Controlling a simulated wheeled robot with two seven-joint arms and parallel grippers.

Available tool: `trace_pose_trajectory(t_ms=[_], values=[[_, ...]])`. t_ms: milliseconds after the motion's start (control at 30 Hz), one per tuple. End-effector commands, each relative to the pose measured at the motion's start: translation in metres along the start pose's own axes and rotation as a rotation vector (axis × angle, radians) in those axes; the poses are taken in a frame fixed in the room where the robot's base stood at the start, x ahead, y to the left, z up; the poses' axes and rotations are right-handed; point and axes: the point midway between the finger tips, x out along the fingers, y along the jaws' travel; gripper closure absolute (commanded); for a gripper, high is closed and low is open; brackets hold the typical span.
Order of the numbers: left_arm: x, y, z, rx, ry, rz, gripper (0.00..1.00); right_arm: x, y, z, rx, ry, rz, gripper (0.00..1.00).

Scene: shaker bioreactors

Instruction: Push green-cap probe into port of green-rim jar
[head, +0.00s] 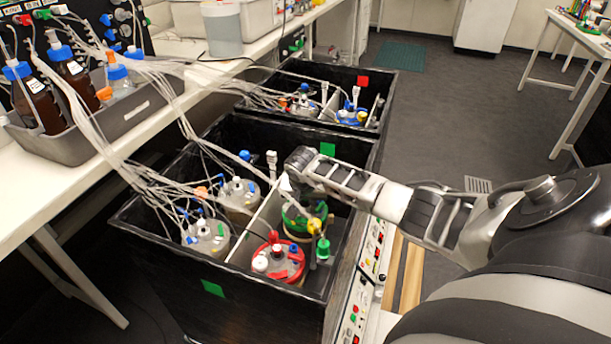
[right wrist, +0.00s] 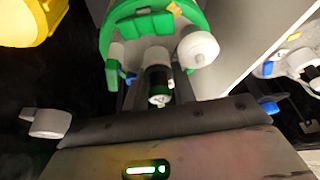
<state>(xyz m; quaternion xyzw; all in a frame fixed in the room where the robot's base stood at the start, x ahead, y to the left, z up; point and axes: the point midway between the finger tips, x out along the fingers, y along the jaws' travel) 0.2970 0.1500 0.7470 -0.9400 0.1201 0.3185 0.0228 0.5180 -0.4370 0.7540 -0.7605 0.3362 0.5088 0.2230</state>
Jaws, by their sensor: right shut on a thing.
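The green-rim jar (head: 291,222) stands in the right-hand compartment of the near black box, behind the red-rim jar. My right gripper (head: 287,186) reaches over the box from the right and points down above the jar's far side. In the right wrist view the jar's green rim (right wrist: 112,38) fills the top middle, with a white cap on its lid. The right gripper (right wrist: 158,97) is shut on a dark, slim probe (right wrist: 158,76), seen nearly end-on with a little green on it. Its lower end is hidden, so I cannot tell whether it sits in a port. My left gripper is not in view.
The red-rim jar (head: 277,267) stands just in front. A yellow-and-green capped piece (head: 323,250) is close beside the green-rim jar. A pale divider (head: 246,240) separates it from jars on the left. Tubing bundles (head: 100,135) hang over the box's left side.

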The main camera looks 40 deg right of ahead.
Motion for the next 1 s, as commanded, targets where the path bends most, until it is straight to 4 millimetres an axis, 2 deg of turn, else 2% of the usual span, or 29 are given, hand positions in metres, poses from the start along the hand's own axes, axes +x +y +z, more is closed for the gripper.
trace_pose_trajectory(t_ms=[1000], values=[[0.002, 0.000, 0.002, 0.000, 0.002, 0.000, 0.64, 0.012, 0.001, 0.009, -0.001, -0.010, 0.004, 0.97]])
